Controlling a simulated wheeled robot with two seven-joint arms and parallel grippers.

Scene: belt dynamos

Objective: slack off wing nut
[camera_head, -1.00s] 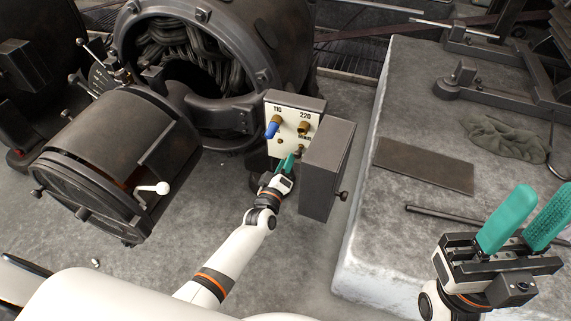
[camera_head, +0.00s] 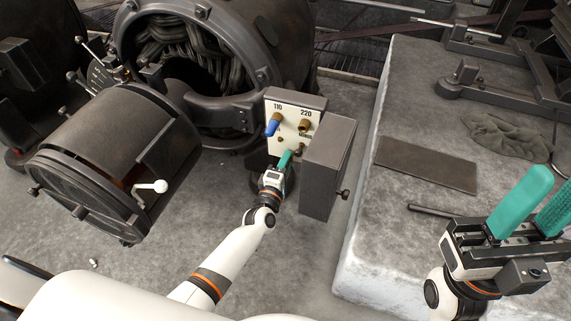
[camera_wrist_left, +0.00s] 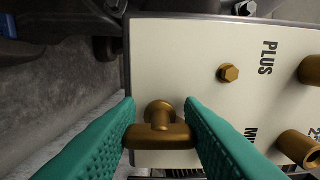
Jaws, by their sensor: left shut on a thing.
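The brass wing nut (camera_wrist_left: 160,138) shows in the left wrist view as a crossbar in front of a round base on the cream terminal panel (camera_wrist_left: 200,50). My left gripper (camera_wrist_left: 162,128) is shut on it, with a teal finger against each end of the bar. In the head view my left gripper (camera_head: 285,159) is at the lower part of the panel (camera_head: 288,117) and hides the wing nut there. My right gripper (camera_head: 530,205) is open and empty, its teal fingers apart at the right.
An open grey box door (camera_head: 328,168) stands just right of the panel. A blue-handled plug (camera_head: 272,126) and a brass terminal (camera_head: 304,125) sit above my left gripper. A brass hex bolt (camera_wrist_left: 228,73) is near PLUS. A stone slab (camera_head: 365,240) lies to the right.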

